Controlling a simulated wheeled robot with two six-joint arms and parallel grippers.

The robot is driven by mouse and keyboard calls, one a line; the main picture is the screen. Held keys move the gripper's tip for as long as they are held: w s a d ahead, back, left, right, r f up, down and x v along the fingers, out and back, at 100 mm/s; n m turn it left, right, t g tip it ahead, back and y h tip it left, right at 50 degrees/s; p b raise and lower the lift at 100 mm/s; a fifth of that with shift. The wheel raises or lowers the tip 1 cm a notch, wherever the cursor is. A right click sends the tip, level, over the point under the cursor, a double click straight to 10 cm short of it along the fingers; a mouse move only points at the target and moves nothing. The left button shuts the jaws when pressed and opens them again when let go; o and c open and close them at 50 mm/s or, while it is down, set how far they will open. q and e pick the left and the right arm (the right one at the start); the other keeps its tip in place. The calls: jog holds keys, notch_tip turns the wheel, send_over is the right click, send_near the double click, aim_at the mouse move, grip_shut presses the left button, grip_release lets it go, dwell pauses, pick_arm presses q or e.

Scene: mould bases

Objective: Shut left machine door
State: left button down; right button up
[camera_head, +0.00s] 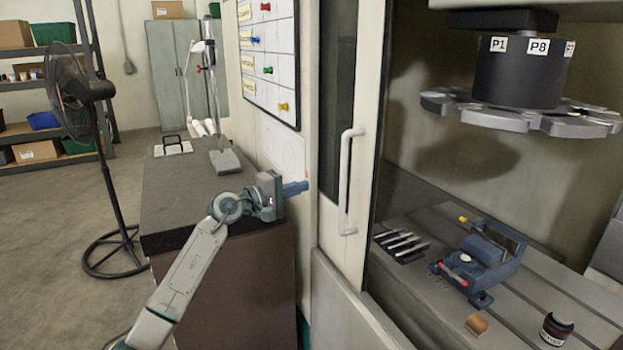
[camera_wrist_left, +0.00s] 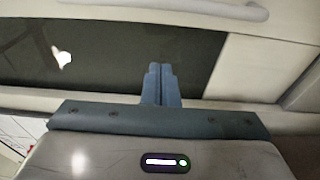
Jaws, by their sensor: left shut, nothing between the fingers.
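The left machine door (camera_head: 346,120) is a pale panel with a dark window and a white vertical handle (camera_head: 345,185). It stands at the left of the machine opening, and the opening to its right is uncovered. My left gripper (camera_head: 303,187) is shut and empty, to the left of the handle and apart from it. In the left wrist view, the closed fingers (camera_wrist_left: 160,70) appear in front of the door's dark window (camera_wrist_left: 110,55), and the handle (camera_wrist_left: 215,8) runs along the top edge. I cannot tell whether the fingertips touch the door. My right gripper is not in view.
Inside the machine are a blue vise (camera_head: 482,258), a tool carousel (camera_head: 520,105), a dark jar (camera_head: 556,328) and a small brown block (camera_head: 477,323). A dark-topped cabinet (camera_head: 180,195) stands below my left arm. A fan (camera_head: 85,95) stands at left.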

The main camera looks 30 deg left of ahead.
pick_arm(q)
jog(key=p+x, duration=0.5)
jog(key=x, duration=0.4)
jog(key=s+d+p, duration=0.2)
jog(key=s, duration=0.1)
jog(key=shift+d+p, duration=0.4)
